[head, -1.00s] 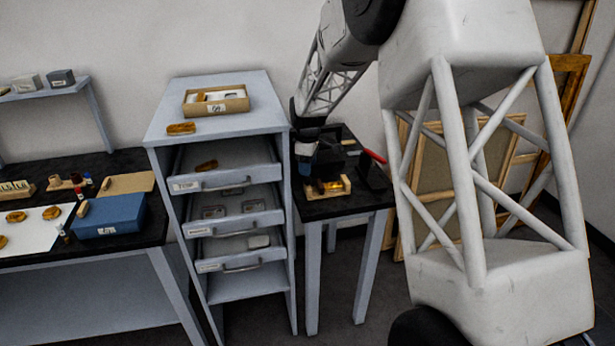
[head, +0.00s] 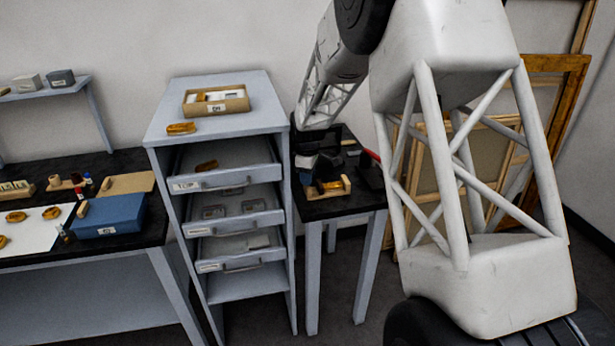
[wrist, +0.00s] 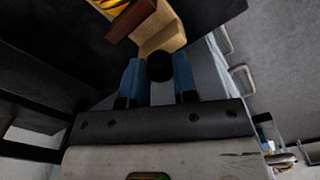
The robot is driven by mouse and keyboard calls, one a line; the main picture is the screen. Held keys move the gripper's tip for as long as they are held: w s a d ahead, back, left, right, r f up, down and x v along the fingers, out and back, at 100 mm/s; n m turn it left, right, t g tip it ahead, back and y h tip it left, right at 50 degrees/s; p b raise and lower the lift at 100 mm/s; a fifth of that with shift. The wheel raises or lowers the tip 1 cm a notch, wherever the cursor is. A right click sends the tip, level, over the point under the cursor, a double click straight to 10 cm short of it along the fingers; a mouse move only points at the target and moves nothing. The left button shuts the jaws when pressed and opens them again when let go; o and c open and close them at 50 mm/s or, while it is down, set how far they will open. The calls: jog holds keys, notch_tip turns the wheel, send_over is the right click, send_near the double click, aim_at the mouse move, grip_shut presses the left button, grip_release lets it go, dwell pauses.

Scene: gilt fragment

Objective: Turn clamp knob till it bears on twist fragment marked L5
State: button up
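The wooden clamp (head: 344,186) stands on the small black-topped table, and it also shows in the wrist view (wrist: 168,36). A golden fragment (head: 330,187) sits in it; its edge shows at the top of the wrist view (wrist: 140,4), beside a reddish-brown jaw (wrist: 128,22). Whether the jaw touches the fragment is unclear, and no L5 mark is readable. In the head view my gripper (head: 308,172) is small, at the clamp's left.
A dark stand with a red-handled tool (head: 371,158) is right of the clamp. The grey drawer cabinet (head: 160,132) stands close on the left, drawers open, with a cardboard tray (head: 240,104) on top. A worktable with a blue box (head: 110,215) is farther left.

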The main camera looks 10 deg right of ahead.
jog(key=c, duration=0.3)
jog(key=shift+m, duration=0.4)
jog(key=o, duration=0.9)
jog(key=shift+r, duration=3.9)
jog(key=shift+o, duration=0.2)
